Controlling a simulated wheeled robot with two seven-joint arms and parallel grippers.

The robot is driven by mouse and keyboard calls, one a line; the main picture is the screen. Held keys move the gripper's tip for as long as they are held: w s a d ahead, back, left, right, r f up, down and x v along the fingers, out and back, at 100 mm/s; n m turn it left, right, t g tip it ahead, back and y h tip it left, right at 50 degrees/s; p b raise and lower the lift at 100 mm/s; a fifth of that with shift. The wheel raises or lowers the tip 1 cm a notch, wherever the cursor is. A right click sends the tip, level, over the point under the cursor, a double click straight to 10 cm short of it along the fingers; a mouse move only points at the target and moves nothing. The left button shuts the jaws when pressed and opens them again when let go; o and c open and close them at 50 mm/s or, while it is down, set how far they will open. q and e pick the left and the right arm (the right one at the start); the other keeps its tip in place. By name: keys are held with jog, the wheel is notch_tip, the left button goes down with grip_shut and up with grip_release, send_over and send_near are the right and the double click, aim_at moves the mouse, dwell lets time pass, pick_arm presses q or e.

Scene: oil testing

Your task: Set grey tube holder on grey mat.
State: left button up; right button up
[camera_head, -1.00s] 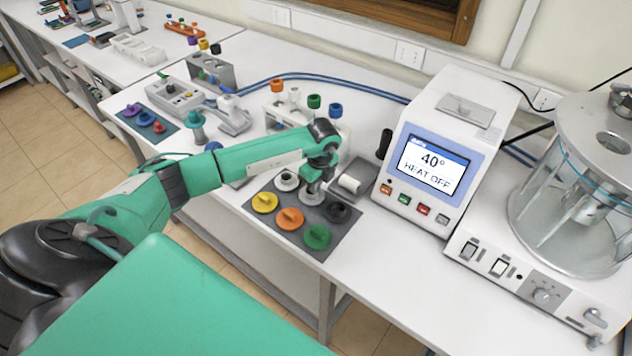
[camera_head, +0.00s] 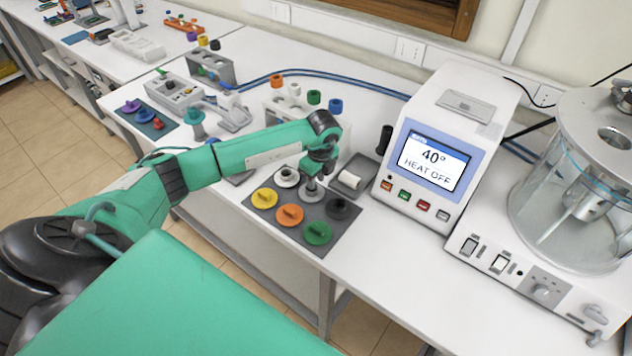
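The grey tube holder (camera_head: 311,193) is at the back middle of the grey mat (camera_head: 343,226), between the white holder (camera_head: 287,177) and the black holder (camera_head: 339,208). It looks upright and on the mat, though a tiny gap beneath it cannot be ruled out. My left gripper (camera_head: 313,179) points down over it and appears shut on its narrow top; the fingers are small and partly hidden by the wrist. My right gripper is not in view.
Yellow (camera_head: 264,198), orange (camera_head: 290,214) and green (camera_head: 318,233) holders fill the mat's front row. A white rack with capped tubes (camera_head: 296,100) stands behind my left wrist. The heater unit (camera_head: 436,160) stands to the right. A blue-grey mat with several holders (camera_head: 144,115) lies far left.

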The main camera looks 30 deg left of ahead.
aim_at(319, 191)
pick_arm(q)
notch_tip(319, 191, up, 10)
jog(key=d+b, duration=0.1)
jog(key=b, duration=0.2)
jog(key=shift+s+d+r, duration=0.15)
jog(key=shift+r, duration=0.1)
